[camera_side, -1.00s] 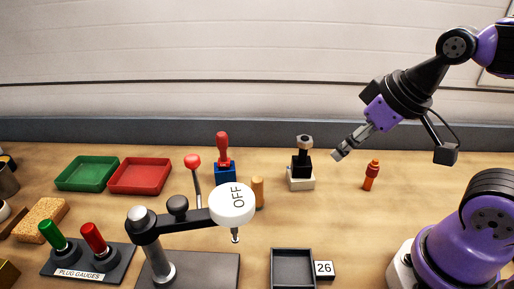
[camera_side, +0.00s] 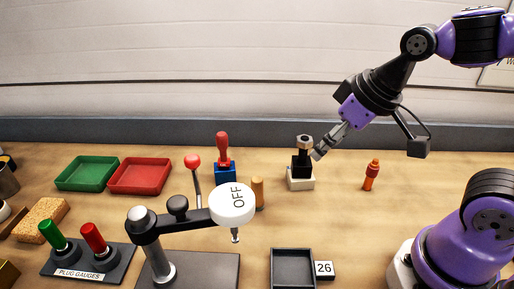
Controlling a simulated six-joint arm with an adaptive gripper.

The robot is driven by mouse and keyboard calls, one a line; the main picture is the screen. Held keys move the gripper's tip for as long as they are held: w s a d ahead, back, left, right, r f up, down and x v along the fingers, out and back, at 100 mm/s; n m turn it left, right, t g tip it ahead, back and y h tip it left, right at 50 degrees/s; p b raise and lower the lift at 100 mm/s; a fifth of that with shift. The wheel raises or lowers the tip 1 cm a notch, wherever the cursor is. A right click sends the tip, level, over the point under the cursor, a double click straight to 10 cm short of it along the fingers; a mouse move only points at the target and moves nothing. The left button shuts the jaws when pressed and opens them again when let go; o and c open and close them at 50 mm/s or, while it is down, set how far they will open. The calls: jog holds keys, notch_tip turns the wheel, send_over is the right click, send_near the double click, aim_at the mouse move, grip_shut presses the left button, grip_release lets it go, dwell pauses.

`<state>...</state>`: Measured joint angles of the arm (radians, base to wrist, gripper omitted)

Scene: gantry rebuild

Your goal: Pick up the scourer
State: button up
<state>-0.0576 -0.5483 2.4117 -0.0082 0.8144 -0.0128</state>
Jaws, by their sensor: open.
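The scourer (camera_side: 41,219) looks like a tan, speckled sponge block. It lies on the bench at the far left, behind the plug gauges, with nothing on top of it. My gripper (camera_side: 318,155) is open and empty at the upper right. It points down and to the left, in the air close to the black stamp-like block with a nut on top. It is far to the right of the scourer.
Between them stand a clamp arm with a white OFF knob (camera_side: 232,203), a red-knobbed lever (camera_side: 193,162) and a red-handled stamp (camera_side: 222,160). Plug gauges (camera_side: 93,240) sit before the scourer. Green (camera_side: 86,174) and red (camera_side: 139,176) trays lie behind. An orange bottle (camera_side: 371,175) stands right.

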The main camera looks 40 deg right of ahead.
jog(key=n+g, duration=0.1)
jog(key=n, duration=0.1)
send_near(257, 190)
jog(key=d, duration=0.2)
jog(key=shift+y, duration=0.4)
jog(key=shift+x, duration=5.9)
jog(key=shift+w+a+r, duration=0.1)
grip_shut()
